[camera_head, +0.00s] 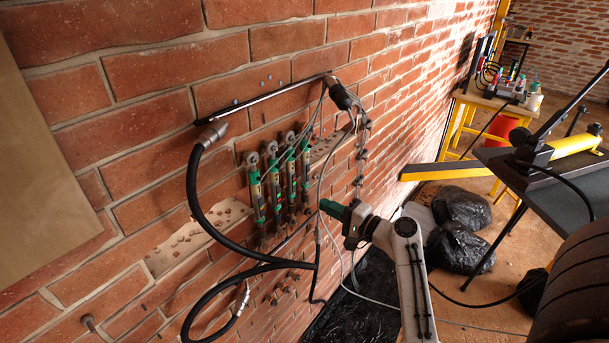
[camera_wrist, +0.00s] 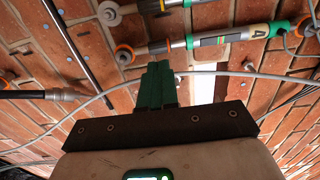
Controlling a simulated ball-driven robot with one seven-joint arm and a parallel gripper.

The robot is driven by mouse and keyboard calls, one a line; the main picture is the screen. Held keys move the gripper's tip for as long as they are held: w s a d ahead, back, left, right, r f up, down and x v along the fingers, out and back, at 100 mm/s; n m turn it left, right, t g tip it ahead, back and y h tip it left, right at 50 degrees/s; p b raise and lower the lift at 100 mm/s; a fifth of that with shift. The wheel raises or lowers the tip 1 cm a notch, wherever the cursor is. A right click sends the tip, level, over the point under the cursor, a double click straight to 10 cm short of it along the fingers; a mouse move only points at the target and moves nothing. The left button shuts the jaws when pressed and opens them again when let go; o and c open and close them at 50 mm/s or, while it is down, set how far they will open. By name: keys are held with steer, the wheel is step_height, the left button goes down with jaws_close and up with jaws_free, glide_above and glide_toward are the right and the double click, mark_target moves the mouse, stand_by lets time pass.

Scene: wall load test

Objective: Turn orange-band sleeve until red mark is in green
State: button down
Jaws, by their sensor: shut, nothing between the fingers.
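Several slim gauges with green and dark bodies (camera_head: 290,178) stand side by side on the brick wall in the head view. I cannot tell which is the sleeve's band; the red mark and green zone are too small to read. My gripper (camera_head: 326,207) is shut and empty, right of the gauges; its green fingers (camera_wrist: 155,72) point toward the wall.
A black hose (camera_head: 196,190) loops left of the gauges. A thin grey cable (camera_wrist: 110,88) crosses just by my fingers. A dark bar (camera_head: 262,98) is above the gauges. Black bags (camera_head: 461,207) and a yellow beam (camera_head: 440,171) are to the right.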

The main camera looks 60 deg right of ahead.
steer(key=v, duration=0.4)
steer(key=shift+s, duration=0.1)
stand_by(0.7)
